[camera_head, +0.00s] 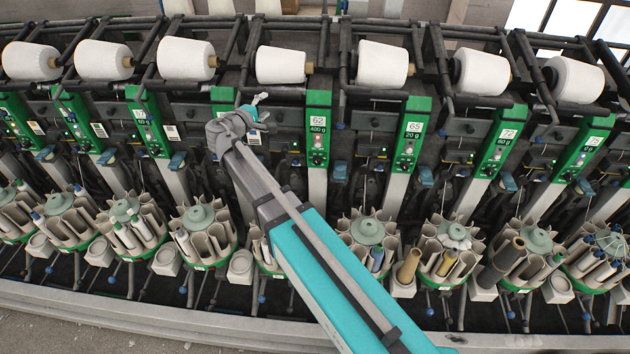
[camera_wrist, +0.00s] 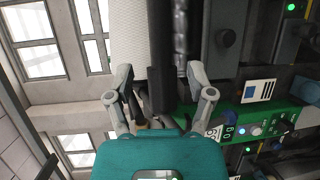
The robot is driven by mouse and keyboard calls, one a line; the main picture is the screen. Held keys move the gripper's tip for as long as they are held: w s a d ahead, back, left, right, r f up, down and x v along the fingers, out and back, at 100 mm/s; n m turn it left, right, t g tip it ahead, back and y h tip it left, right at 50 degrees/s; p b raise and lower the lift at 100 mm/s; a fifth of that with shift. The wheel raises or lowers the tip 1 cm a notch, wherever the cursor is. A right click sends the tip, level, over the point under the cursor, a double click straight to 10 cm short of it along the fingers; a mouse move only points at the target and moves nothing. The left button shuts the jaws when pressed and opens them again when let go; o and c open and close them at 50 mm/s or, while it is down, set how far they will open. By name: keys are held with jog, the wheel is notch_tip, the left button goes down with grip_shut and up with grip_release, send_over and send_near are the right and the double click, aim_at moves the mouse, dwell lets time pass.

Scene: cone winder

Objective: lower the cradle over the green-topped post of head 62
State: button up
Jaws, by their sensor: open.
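I cannot tell clearly which bars form this cradle. My gripper (camera_head: 260,99) is left of the post, below the package. In the wrist view its two fingers (camera_wrist: 157,80) are apart. A dark bar (camera_wrist: 158,88) shows between them, beside a white textured package (camera_wrist: 128,35). Whether the fingers touch the bar is unclear.
Round bobbin holders (camera_head: 366,232) stand along the front. A green panel (camera_wrist: 258,115) is close right of my gripper in the wrist view. Windows (camera_wrist: 40,40) show at left.

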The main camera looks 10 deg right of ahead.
jog(key=f+v, duration=0.1)
jog(key=v, duration=0.4)
jog(key=s+d+f+m+g+y+b, duration=0.2)
jog(key=s+d+f, duration=0.4)
jog(key=f, duration=0.3)
jog(key=s+d+f+m+g+y+b, duration=0.2)
jog(key=s+d+f+m+g+b, duration=0.2)
jog(key=s+d+f+g, duration=0.2)
jog(key=shift+d+f+m+g, duration=0.4)
jog(key=shift+d+f, duration=1)
jog(key=shift+f, duration=0.1)
jog(key=shift+s, duration=0.1)
jog(key=s+f+m+g+y+b, duration=0.3)
jog(key=s+f+y+b, duration=0.2)
jog(key=s+f, duration=0.4)
jog(key=shift+s+d+f+m+g+y+b, duration=0.35)
jog(key=shift+s+y, duration=0.55)
jog(key=shift+s, duration=0.35)
